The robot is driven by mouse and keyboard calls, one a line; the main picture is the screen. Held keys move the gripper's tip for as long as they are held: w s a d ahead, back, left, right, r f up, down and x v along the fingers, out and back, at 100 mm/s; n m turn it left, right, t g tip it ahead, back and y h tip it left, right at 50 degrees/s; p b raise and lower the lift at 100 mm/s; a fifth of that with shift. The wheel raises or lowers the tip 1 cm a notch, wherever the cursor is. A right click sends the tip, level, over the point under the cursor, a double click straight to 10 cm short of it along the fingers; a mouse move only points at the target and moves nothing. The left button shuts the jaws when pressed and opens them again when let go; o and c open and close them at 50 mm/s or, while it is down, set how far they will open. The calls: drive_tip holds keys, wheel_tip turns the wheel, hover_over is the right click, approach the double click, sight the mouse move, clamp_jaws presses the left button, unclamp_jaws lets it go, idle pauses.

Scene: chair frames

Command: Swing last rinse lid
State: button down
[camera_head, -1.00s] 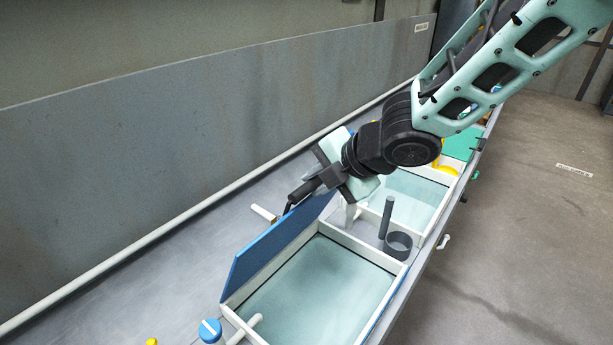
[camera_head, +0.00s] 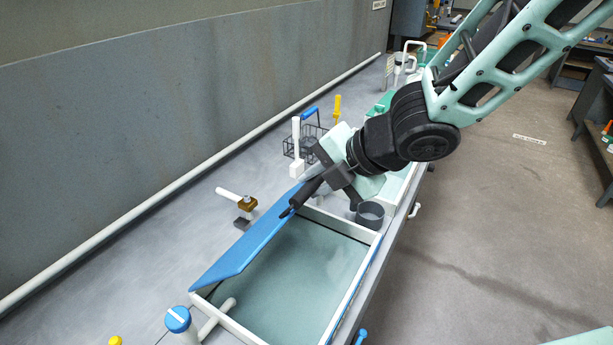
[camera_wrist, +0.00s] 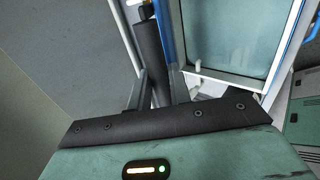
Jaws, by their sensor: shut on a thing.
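The blue lid (camera_head: 245,248) runs along the left rim of the nearest rinse basin (camera_head: 350,283), which holds pale green liquid. The lid is tilted and seen at a shallow angle. My gripper (camera_head: 297,200) is at the lid's far end and shut on it. In the wrist view, a dark round bar (camera_wrist: 150,62) lies by the fingers. The lid's blue edge (camera_wrist: 179,35) and the basin (camera_wrist: 232,35) lie to its right.
A white-handled brass fitting (camera_head: 240,201) stands left of the lid. A wire basket (camera_head: 303,142) stands behind my gripper, and a grey cup (camera_head: 370,214) beyond the basin's far rim. A blue-capped white post (camera_head: 178,320) stands near the front. The wall (camera_head: 150,120) is at left.

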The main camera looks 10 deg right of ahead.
drive_tip(key=s+d+f+b, duration=0.3)
drive_tip(key=d+f+b, duration=0.1)
drive_tip(key=f+b, duration=0.1)
drive_tip(key=shift+s+d+f, duration=0.15)
drive_tip(key=shift+d+f, duration=0.05)
idle(0.5)
